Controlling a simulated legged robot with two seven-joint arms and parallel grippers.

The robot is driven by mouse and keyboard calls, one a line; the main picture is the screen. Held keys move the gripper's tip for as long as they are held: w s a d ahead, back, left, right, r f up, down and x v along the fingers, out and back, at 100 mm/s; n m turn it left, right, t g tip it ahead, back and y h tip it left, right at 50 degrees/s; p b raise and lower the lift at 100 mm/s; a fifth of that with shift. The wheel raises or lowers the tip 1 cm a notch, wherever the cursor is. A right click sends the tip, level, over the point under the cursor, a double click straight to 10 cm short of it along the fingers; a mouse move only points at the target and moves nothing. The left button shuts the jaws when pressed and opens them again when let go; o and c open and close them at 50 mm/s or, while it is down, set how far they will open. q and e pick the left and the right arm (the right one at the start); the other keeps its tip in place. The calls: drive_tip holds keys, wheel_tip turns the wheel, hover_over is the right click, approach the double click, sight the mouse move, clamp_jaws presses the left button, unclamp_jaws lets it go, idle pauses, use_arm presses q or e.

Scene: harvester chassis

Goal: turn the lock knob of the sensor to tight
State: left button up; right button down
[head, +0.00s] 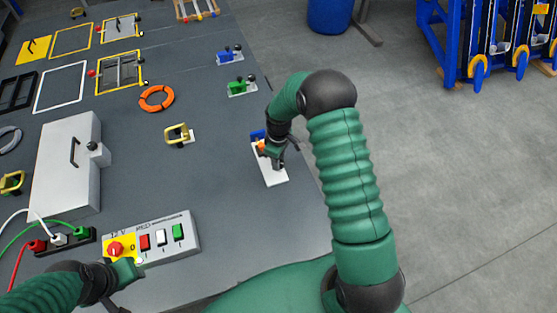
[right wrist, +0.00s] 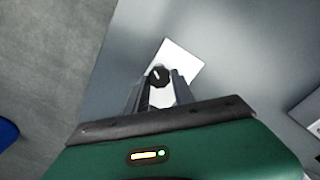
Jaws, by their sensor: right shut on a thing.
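The sensor's white plate (head: 275,178) lies near the right edge of the dark table, with a blue part (head: 257,134) at its far end. My right gripper (head: 275,158) is over the plate and partly hides the sensor. In the right wrist view, the black lock knob (right wrist: 158,75) with a pale line on its top sits on the white plate (right wrist: 185,62). The fingers of my right gripper (right wrist: 157,88) are shut on the knob, one on each side. My left gripper (head: 132,268) is by the button box; its fingers are too unclear to tell.
A white case (head: 68,150) with a handle is at left. An orange ring (head: 156,98), a yellow bracket (head: 178,133) and green (head: 240,87) and blue clamps (head: 229,57) lie farther back.

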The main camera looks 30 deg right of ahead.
drive_tip(key=shift+w, duration=0.1)
drive_tip(key=c, duration=1.3)
unclamp_jaws()
drive_tip(key=shift+o, duration=1.2)
drive_tip(key=shift+d+f, duration=0.1)
wheel_tip(320, 180, up, 17)
drive_tip(key=b, duration=0.2)
drive_tip(key=shift+f, duration=0.15)
drive_tip(key=s+a+f+m+t, duration=0.1)
drive_tip(key=s+a+f+m, duration=0.1)
drive_tip(key=s+a, duration=0.4)
drive_tip(key=s+a+f+m+t+b, duration=0.1)
drive_tip(key=s+a+m, duration=0.3)
drive_tip(key=s, duration=0.6)
drive_tip(key=shift+s+a+f+t, duration=0.2)
drive_tip(key=shift+a+f+t, duration=0.1)
drive_tip(key=shift+a+f, duration=0.65)
